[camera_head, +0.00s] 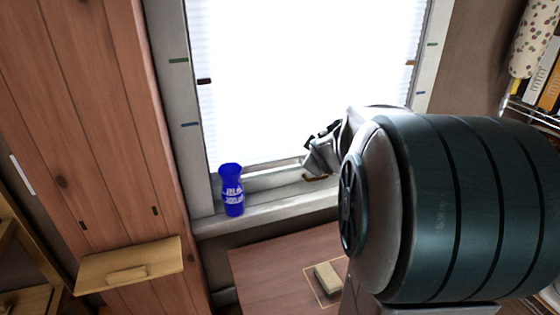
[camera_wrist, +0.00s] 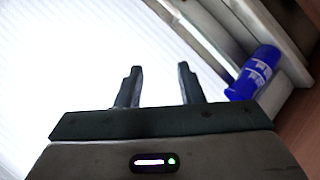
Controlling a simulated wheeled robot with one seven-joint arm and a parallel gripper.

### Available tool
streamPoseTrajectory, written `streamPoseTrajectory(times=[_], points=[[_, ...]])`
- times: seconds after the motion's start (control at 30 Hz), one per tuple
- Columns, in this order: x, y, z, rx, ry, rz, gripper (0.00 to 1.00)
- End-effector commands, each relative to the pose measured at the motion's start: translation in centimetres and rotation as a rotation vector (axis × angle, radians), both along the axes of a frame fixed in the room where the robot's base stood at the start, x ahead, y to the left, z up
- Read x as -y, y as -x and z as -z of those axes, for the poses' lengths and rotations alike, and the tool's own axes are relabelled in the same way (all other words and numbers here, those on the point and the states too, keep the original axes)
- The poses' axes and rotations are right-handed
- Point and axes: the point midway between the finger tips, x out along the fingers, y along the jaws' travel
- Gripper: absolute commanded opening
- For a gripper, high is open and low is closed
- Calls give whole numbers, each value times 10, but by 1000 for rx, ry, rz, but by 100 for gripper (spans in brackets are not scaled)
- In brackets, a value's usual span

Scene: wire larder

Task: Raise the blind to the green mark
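The white pleated blind (camera_head: 290,80) hangs in the window and is very bright; its lower edge seems to lie just above the sill. It also fills the left of the wrist view (camera_wrist: 70,60). My gripper (camera_head: 312,148) is in front of the blind's lower right part, partly hidden by my arm. In the wrist view my gripper (camera_wrist: 159,78) has its two fingers apart with nothing visible between them. Contact with the blind cannot be told.
A blue patterned vase (camera_head: 232,190) stands on the left of the sill (camera_head: 270,205); it also shows in the wrist view (camera_wrist: 254,74). A sponge-like block (camera_head: 328,278) lies on the wooden table (camera_head: 265,265) below. A wire shelf (camera_head: 535,112) is at right.

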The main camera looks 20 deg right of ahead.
Motion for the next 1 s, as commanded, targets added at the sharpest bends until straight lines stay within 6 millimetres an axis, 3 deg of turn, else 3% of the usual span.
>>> streamPoseTrajectory(times=[0.03, 0.2, 0.3, 0.5, 0.77, 1.0], points=[[17, -13, 29, 19, 61, -40, 34], [63, -45, 71, 87, 273, -211, 34], [88, -55, 98, 120, 388, -312, 34], [119, -61, 144, 171, 547, -482, 34], [131, -63, 164, 199, 619, -574, 34], [131, -96, 172, 201, 621, -580, 34]])
